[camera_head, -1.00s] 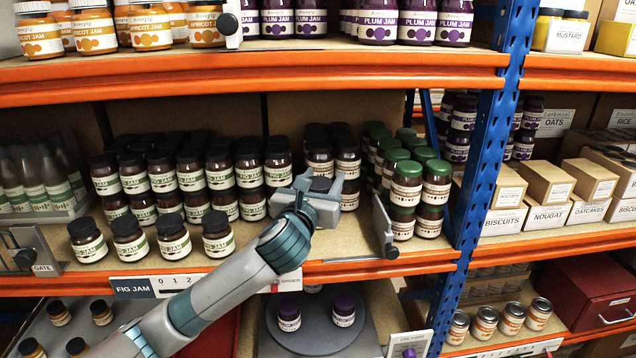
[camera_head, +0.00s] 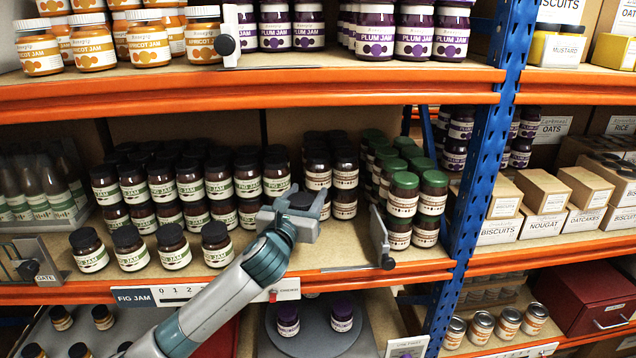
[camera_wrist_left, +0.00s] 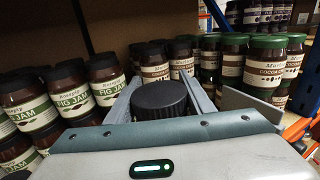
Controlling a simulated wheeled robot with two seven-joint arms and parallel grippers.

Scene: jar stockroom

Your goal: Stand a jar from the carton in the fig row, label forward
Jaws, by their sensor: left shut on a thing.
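My left gripper (camera_head: 296,208) is shut on a dark-lidded jar (camera_head: 303,199) at the right end of the fig jam shelf. In the left wrist view the jar's black ribbed lid (camera_wrist_left: 160,98) sits between the fingers. Its label is hidden, and I cannot tell whether its base touches the shelf. The fig jars (camera_head: 216,243) stand to the left in rows with green-and-white labels facing front. A gap separates the nearest front fig jar from the held jar. The carton cannot be made out. My right gripper is out of view.
Dark-lidded jars (camera_head: 317,172) with white labels stand behind the held jar. A grey upright divider (camera_head: 381,238) stands to its right, with green-lidded cocoa jars (camera_head: 403,195) beyond. A FIG JAM strip (camera_head: 135,297) runs along the orange shelf edge (camera_head: 430,268).

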